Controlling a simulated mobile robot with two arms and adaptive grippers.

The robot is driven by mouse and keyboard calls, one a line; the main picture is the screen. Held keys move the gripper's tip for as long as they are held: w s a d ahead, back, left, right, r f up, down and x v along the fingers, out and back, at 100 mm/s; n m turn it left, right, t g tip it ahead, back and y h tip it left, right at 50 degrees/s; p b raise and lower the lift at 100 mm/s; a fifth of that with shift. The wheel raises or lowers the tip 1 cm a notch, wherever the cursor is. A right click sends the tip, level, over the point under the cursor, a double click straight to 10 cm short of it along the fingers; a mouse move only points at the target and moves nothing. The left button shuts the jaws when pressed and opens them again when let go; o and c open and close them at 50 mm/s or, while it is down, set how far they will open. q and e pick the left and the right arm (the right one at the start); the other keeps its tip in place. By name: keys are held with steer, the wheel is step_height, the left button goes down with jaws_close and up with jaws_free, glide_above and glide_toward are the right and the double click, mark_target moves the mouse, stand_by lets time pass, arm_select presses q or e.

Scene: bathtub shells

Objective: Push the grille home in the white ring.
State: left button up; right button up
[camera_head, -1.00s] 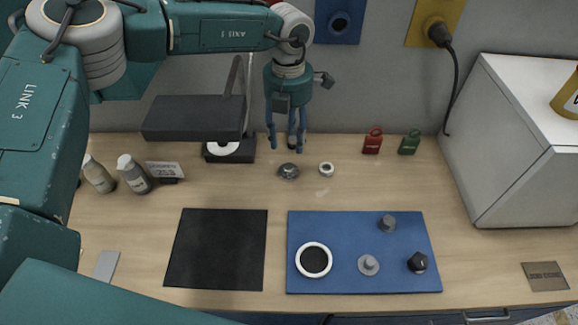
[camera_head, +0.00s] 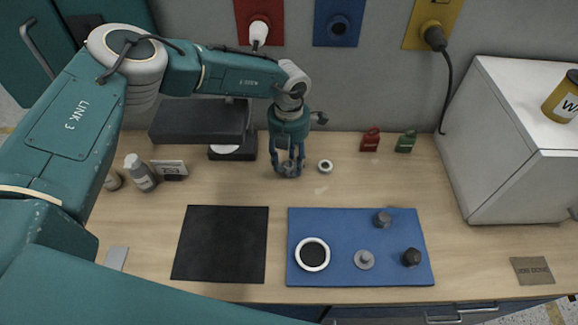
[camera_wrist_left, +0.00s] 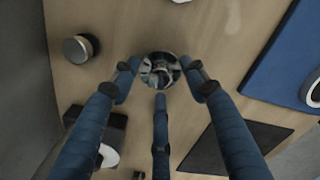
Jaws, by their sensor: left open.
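The white ring (camera_head: 312,254) lies at the front left of the blue mat (camera_head: 335,221), with a dark round middle. Whether that dark middle is the grille or an opening, I cannot tell. The ring also shows, cut off, at the right edge of the left wrist view (camera_wrist_left: 314,90). My left gripper (camera_head: 288,170) points down at the back of the table, behind and left of the ring. Its three fingers are open around a shiny round metal piece (camera_wrist_left: 160,70); I cannot tell whether they touch it. My right gripper is not in view.
A small white-rimmed piece (camera_head: 325,166) stands close right of my left gripper. A black lamp (camera_head: 200,123) is at its left. Grey knobs (camera_head: 364,259) and a black knob (camera_head: 411,257) sit on the blue mat. The black mat (camera_head: 220,245) is bare.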

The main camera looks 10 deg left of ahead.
arm_select(q)
jaws_close()
